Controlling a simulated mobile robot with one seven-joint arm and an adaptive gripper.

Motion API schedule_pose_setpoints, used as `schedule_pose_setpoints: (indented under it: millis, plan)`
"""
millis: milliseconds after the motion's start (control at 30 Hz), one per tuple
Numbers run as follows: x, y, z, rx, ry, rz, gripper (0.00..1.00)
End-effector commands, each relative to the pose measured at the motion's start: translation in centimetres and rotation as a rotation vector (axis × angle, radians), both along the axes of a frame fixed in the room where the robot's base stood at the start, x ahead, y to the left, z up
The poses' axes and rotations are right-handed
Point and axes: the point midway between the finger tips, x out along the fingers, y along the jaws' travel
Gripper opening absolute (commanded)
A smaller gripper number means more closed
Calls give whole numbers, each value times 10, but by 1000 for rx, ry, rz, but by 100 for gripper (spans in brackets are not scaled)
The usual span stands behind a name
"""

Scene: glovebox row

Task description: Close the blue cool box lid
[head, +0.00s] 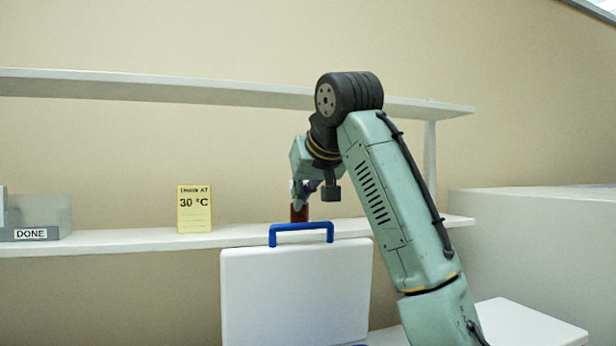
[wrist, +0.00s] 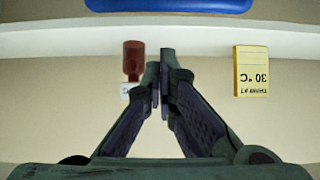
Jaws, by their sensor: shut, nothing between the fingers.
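The cool box lid (head: 296,292) stands upright in the head view, its broad white face towards the head camera. A blue handle (head: 301,227) sits on its top edge.
A wall shelf (head: 120,241) runs behind the lid. It holds a yellow 30 °C card (head: 194,209), a grey DONE bin (head: 45,218) and a red-brown bottle (head: 299,213), also close beside the fingertips in the wrist view (wrist: 133,58). A white surface (head: 530,326) is at lower right.

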Motion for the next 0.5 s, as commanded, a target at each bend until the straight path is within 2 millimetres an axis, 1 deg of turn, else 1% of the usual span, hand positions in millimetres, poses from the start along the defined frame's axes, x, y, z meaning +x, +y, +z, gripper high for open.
schedule_pose_setpoints:
  millis: [33, 133, 200, 300, 500]
  plan:
    - [9, 2, -5, -1, 3, 0, 0]
    - [25, 8, -17, 0, 3, 1, 0]
    - [12, 2, -19, -2, -3, -2, 0]
    - [0, -1, -23, -1, -3, -1, 0]
    - [-12, -4, -27, 0, -1, 0, 0]
